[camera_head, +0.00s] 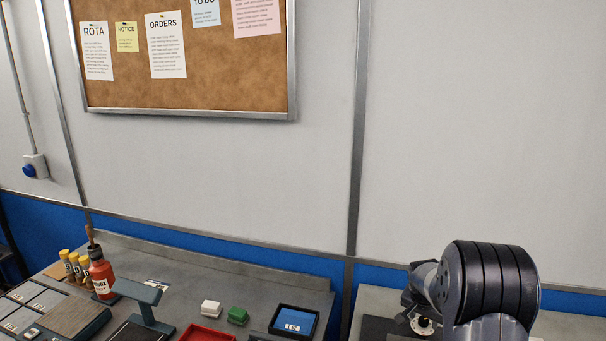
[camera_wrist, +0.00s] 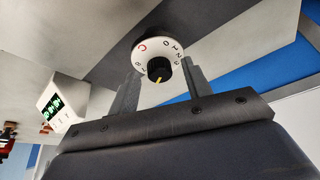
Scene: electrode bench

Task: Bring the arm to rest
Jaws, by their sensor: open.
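My arm is in the right of the head view, its dark rounded joint hiding much of what lies behind and below it. My gripper (camera_wrist: 159,70) is open in the wrist view, its two grey fingers apart. A black knob (camera_wrist: 158,68) with a yellow pointer line shows between the fingertips, on a white dial (camera_wrist: 148,47) marked with numbers. Neither finger appears to touch the knob; the depth between them is hard to tell. The dial also shows small beside my arm in the head view (camera_head: 423,324).
A white box with a green display (camera_wrist: 62,103) stands left of the fingers. On the bench are a red bottle (camera_head: 101,275), a grey stand (camera_head: 139,292), white (camera_head: 210,308) and green (camera_head: 238,315) blocks, and a blue-floored tray (camera_head: 293,320). The wall behind is clear below the corkboard (camera_head: 190,95).

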